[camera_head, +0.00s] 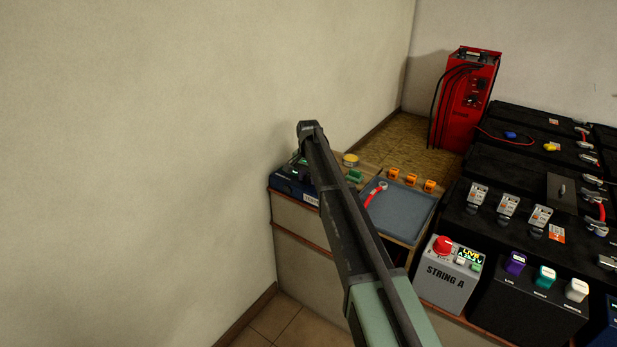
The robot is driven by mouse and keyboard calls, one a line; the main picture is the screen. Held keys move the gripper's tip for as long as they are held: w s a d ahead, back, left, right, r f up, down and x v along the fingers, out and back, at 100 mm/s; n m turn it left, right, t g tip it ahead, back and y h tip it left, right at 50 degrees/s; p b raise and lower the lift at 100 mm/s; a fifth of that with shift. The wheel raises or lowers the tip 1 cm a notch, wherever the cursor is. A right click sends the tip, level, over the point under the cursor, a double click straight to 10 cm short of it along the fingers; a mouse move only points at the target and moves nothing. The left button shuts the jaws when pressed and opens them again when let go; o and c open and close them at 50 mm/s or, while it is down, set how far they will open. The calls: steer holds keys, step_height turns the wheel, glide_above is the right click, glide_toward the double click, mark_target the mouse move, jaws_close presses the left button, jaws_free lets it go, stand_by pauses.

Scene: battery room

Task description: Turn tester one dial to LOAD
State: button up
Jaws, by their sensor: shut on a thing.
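A dark blue tester box (283,184) with a white label (311,198) stands at the left end of the wooden bench, close to the wall. My arm reaches across to it from the lower right. My gripper (297,166) points down over the top of the tester and is shut there, apparently on the tester dial. The dial itself is hidden behind my wrist and fingers, so its pointer and the LOAD mark cannot be read. The label is too small to read for certain.
A blue-grey tray (408,212) holds a red-handled tool (375,192). Orange clips (411,180), a green piece (354,176) and a yellow round item (350,160) lie nearby. The STRING A box (447,291), black batteries (510,190) and red charger (468,100) are at right.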

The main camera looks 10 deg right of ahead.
mark_target(308, 178)
steer(key=o, duration=0.9)
step_height(308, 178, up, 11)
steer(key=p, duration=1.1)
steer(key=shift+f, duration=0.15)
